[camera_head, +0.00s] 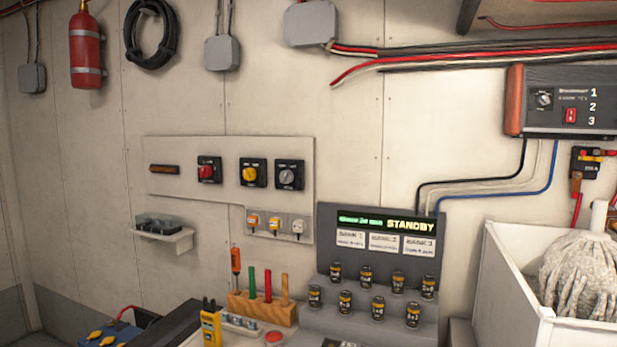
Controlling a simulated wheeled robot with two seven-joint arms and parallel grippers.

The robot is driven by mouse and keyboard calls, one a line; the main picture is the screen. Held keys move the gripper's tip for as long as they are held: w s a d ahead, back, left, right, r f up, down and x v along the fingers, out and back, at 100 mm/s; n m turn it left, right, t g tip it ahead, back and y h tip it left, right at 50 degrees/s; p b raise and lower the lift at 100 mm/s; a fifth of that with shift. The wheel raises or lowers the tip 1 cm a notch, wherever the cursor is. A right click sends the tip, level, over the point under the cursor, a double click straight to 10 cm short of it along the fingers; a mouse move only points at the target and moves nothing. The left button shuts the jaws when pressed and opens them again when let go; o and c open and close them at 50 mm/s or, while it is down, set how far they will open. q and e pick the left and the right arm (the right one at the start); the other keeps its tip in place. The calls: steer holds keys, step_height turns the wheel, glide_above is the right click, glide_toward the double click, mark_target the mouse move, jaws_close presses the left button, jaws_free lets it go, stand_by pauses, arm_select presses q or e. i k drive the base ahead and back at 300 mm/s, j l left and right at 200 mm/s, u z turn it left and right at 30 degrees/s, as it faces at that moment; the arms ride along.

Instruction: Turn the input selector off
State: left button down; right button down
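A pale wall panel (165,187) carries three rotary switches on dark square plates. They are a red knob (207,171), a yellow knob (251,174) and a grey knob (289,176). A dark box (545,120) with a red side, on the wall at upper right, has a small round dial (544,100), a red rocker switch (570,115) and the numbers 1, 2, 3. The small labels are too blurred to read, so I cannot tell which control is the input selector, or its exact setting. Neither gripper is in view.
Below the panel stands a grey console (327,255) with a "STANDBY" display and several dark cylinders. A wooden block (262,309) holds upright tools. A white bin (503,285) with a grey stringy bundle (582,272) stands at right. A small shelf (160,234) juts from the wall.

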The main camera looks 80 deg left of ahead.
mark_target(287, 176)
steer(key=u, duration=2.85)
